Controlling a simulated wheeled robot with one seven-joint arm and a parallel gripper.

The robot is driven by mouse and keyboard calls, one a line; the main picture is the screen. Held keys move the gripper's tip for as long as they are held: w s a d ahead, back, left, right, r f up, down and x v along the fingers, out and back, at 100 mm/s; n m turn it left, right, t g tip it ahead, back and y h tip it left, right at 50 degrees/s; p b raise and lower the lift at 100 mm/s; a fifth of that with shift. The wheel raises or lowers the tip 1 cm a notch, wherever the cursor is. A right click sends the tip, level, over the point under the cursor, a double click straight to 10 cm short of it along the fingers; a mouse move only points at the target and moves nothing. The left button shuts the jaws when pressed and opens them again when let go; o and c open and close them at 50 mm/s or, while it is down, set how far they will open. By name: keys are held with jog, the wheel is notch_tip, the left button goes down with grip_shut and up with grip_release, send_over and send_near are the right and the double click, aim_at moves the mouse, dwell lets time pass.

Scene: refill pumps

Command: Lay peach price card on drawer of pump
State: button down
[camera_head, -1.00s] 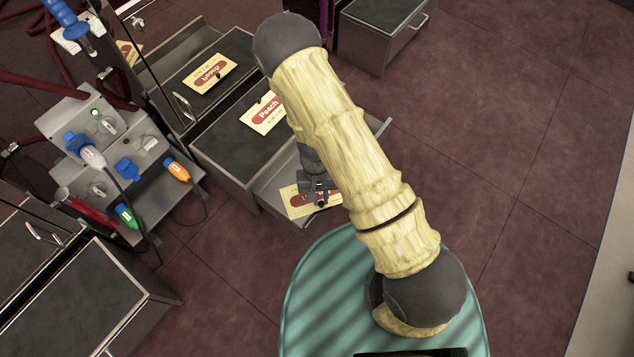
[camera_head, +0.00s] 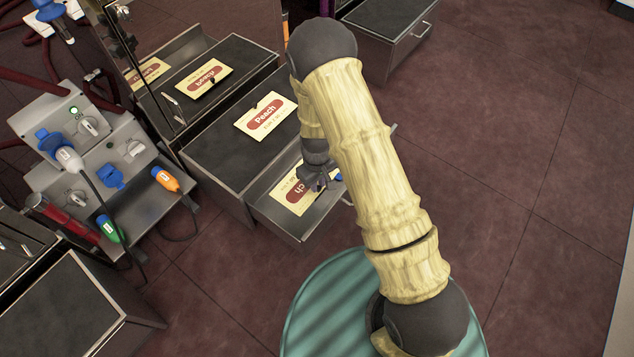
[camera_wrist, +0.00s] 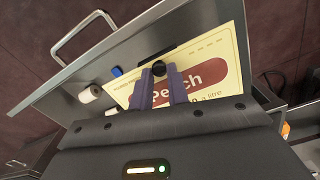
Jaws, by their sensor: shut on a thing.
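A cream peach price card (camera_head: 293,196) with a red oval lies over the open metal drawer (camera_head: 318,219) of the near pump. The wrist view shows this card (camera_wrist: 209,48) close up, its word Peach partly covered by my fingers. My gripper (camera_head: 318,181) is shut on the card; in the wrist view the purple fingers (camera_wrist: 163,88) close around its black knob (camera_wrist: 159,68). I cannot tell whether the card touches the drawer floor. The drawer's front wall with its handle (camera_wrist: 85,38) also shows in the wrist view.
Another Peach card (camera_head: 265,116) lies on the dark top of the same pump. A similar card (camera_head: 203,78) lies on the pump behind. A white roll (camera_wrist: 90,94) and a small blue item (camera_wrist: 117,71) are in the drawer. A grey panel with cables (camera_head: 90,145) stands left.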

jog(key=shift+f+b, duration=6.65)
jog(key=shift+f, duration=0.4)
jog(key=shift+f+b, duration=0.3)
jog(key=shift+f, duration=0.5)
jog(key=c, duration=1.3)
grip_release()
jog(key=shift+r, duration=0.1)
notch_tip(320, 180, up, 17)
jog(key=p, duration=1)
jog(key=shift+w+a+r, duration=0.15)
